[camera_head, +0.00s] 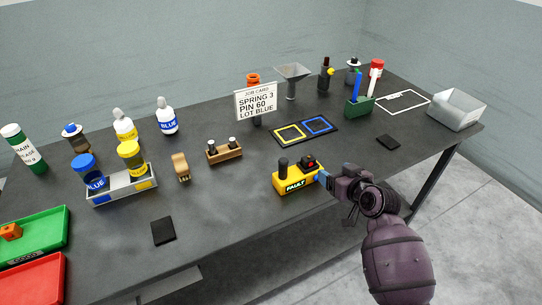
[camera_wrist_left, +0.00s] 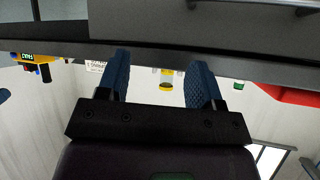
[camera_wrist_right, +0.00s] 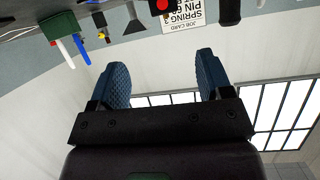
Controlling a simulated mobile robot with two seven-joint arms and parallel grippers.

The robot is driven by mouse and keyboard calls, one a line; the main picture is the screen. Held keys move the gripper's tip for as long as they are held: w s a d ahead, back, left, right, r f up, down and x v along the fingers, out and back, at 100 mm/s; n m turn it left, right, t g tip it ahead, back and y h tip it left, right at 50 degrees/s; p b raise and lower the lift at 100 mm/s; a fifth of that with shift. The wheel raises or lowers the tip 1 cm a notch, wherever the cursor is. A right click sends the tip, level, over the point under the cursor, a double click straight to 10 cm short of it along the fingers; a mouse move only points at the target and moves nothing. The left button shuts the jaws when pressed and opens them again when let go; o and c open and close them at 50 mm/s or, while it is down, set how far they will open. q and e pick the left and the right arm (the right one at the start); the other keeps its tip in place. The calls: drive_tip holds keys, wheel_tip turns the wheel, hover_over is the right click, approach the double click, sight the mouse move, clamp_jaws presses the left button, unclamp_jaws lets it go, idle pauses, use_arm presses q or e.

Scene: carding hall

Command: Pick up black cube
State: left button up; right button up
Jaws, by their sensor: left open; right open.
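No separate black cube stands out. The nearest match is a small black block with a red top (camera_head: 307,162) on the yellow FAULT box (camera_head: 292,183), beside a black knob (camera_head: 283,166); I cannot tell if it is loose. Two flat black pads, one at front left (camera_head: 163,231) and one at right (camera_head: 388,142), lie on the table. My right gripper (camera_head: 322,174) is at the right end of the FAULT box; its fingers (camera_wrist_right: 163,72) are apart and empty. My left gripper (camera_wrist_left: 159,82) shows only in its wrist view, open and empty, with the table edge beyond.
On the dark table (camera_head: 225,195) are a bottle tray (camera_head: 123,193), a wooden holder (camera_head: 224,152), a job card (camera_head: 256,102), a yellow-and-blue framed mat (camera_head: 303,131) and a metal bin (camera_head: 457,109). Green (camera_head: 60,232) and red (camera_head: 58,270) trays are at left. The front middle is clear.

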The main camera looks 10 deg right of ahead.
sight(310, 160)
drive_tip(key=shift+n+g+y, duration=0.3)
drive_tip(key=shift+n, duration=0.3)
drive_tip(key=shift+p+x, duration=0.35)
drive_tip(key=shift+x, duration=5.1)
drive_tip(key=shift+s+a, duration=0.1)
drive_tip(key=shift+a, duration=0.05)
drive_tip(key=c, duration=1.1)
drive_tip(key=shift+r, duration=0.15)
